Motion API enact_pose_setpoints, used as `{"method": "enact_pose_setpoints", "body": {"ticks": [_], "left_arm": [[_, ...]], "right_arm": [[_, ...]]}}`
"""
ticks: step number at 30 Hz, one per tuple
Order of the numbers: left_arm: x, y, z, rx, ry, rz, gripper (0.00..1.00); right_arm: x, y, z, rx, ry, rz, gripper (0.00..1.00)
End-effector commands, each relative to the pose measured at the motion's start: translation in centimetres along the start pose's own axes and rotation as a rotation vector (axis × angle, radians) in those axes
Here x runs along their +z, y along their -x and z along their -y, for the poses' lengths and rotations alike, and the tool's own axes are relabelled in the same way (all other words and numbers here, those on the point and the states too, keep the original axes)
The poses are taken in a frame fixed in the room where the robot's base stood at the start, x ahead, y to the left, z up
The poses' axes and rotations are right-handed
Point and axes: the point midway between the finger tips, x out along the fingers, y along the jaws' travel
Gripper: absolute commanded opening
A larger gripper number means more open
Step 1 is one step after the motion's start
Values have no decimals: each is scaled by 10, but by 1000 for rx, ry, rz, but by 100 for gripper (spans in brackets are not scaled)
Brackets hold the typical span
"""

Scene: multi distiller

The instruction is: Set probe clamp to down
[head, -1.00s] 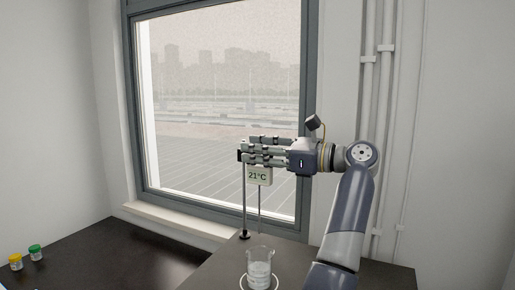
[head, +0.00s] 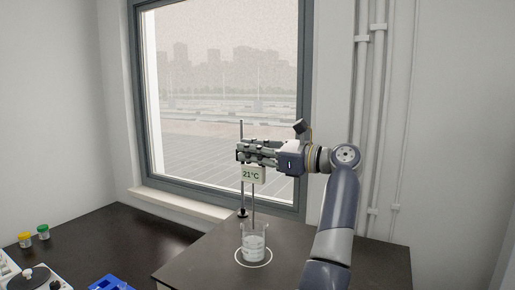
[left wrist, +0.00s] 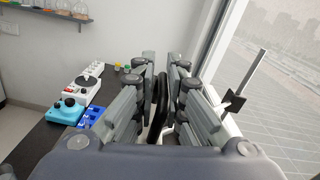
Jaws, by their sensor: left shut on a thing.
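The probe clamp rides on a thin upright stand rod (head: 241,190) at the back of the dark bench. Its white display (head: 253,174) reads 21°C and hangs just below my left gripper (head: 247,153). The gripper is shut on the clamp, whose dark part (left wrist: 160,98) shows between the fingers in the left wrist view. The rod sticks up above the fingers. A thin probe (head: 254,203) runs down from the display to the mouth of a glass beaker (head: 254,249) with clear liquid. I cannot tell whether its tip is in the liquid. My right gripper is not in view.
The beaker stands within a pale ring on the bench (head: 195,266). At the left are yellow-lidded (head: 25,240) and green-lidded (head: 43,231) jars, a blue rack (head: 108,284) and a white device (head: 38,277). A window (head: 225,95) is behind the stand.

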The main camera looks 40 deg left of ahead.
Motion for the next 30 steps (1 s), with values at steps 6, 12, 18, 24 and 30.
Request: {"method": "enact_pose_setpoints", "body": {"ticks": [6,12,18,24,30], "left_arm": [[-47,3,-7,-9,2,-5,0],[-61,3,-10,-10,3,-4,0],[-62,3,-10,-9,2,-6,0],[-63,3,-10,-9,0,-7,20],[-61,3,-11,-7,0,-5,28]], "right_arm": [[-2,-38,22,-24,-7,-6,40],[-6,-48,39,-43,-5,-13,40],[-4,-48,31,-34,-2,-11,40],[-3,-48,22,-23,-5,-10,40],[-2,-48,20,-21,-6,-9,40]]}}
